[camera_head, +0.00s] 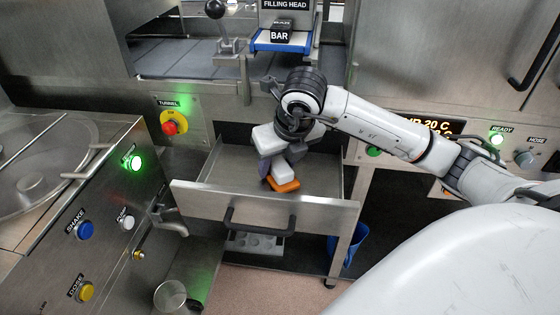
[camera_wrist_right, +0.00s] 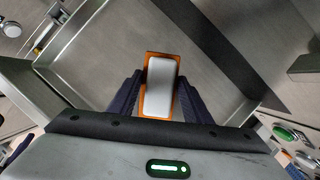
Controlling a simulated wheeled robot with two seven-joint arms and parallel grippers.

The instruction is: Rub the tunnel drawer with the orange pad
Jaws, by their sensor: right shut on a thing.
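The tunnel drawer (camera_head: 250,202) is pulled open below the tunnel panel. It is a bare steel box with a dark bar handle on its front. My right gripper (camera_head: 276,176) reaches down into the drawer from the right and is shut on the orange pad (camera_head: 284,186), which has a white block on top as its grip. In the right wrist view the pad (camera_wrist_right: 150,56) sits between the two dark fingers, over the drawer floor (camera_wrist_right: 105,60). I cannot tell whether the pad touches the floor. My left gripper is not in view.
A red stop button (camera_head: 170,127) on yellow is left of the drawer. A panel with a blue button (camera_head: 84,230) and other knobs stands at left. A clear cup (camera_head: 170,296) is low at left, and a blue bin (camera_head: 352,244) is under the counter. The rest of the drawer looks empty.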

